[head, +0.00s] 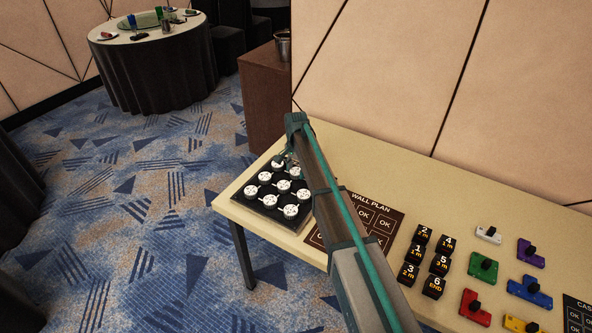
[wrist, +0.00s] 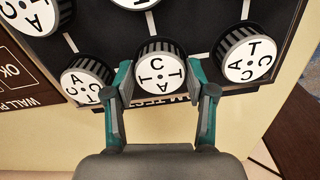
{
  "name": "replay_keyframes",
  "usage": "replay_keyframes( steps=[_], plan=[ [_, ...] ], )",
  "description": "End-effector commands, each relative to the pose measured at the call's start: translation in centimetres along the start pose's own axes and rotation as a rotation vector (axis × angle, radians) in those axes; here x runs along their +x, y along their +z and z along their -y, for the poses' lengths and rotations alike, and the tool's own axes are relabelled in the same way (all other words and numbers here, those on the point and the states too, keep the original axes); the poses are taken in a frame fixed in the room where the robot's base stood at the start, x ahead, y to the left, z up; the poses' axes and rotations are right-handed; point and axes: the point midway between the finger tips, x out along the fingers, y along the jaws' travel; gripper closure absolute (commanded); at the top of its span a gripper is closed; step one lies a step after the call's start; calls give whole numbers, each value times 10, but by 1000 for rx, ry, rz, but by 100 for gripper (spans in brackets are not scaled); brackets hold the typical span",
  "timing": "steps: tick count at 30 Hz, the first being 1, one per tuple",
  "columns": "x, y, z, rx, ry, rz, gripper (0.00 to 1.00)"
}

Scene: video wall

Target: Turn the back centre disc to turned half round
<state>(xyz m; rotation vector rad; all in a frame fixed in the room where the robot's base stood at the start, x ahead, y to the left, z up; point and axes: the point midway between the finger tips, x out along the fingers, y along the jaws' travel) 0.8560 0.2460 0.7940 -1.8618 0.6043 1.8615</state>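A dark board (head: 243,203) at the table's left end carries rows of round discs with white lettered faces and dark ribbed sides. In the wrist view the board appears turned round, with its back row nearest the bottom. The back centre disc (wrist: 160,84) lies between the fingers of my gripper (wrist: 161,75), one finger on each side. The fingers are spread, with narrow gaps showing beside the white face; fingertip contact cannot be told. In the head view the back centre disc (head: 296,172) is beside my arm, which hides part of the back right corner and much of my gripper (head: 287,160).
Neighbouring discs stand close on both sides, at left (wrist: 86,82) and right (wrist: 247,58) in the wrist view. A wall plan sheet (head: 383,201), black numbered blocks (head: 432,285) and coloured pieces (head: 483,266) lie farther right. The wall rises behind the table.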

Motion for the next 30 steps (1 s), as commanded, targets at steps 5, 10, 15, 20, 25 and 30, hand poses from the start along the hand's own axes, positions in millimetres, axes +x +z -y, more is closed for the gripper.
replay_keyframes(
  steps=[5,10,15,20,25,30],
  plan=[
    [0,0,0,0,0,0,80],
    [0,0,0,-5,1,0,82],
    [0,0,0,-39,1,0,82],
    [0,0,0,-115,1,0,81],
    [1,0,0,-241,1,0,81],
    [1,0,0,-398,1,0,81]
  ],
)
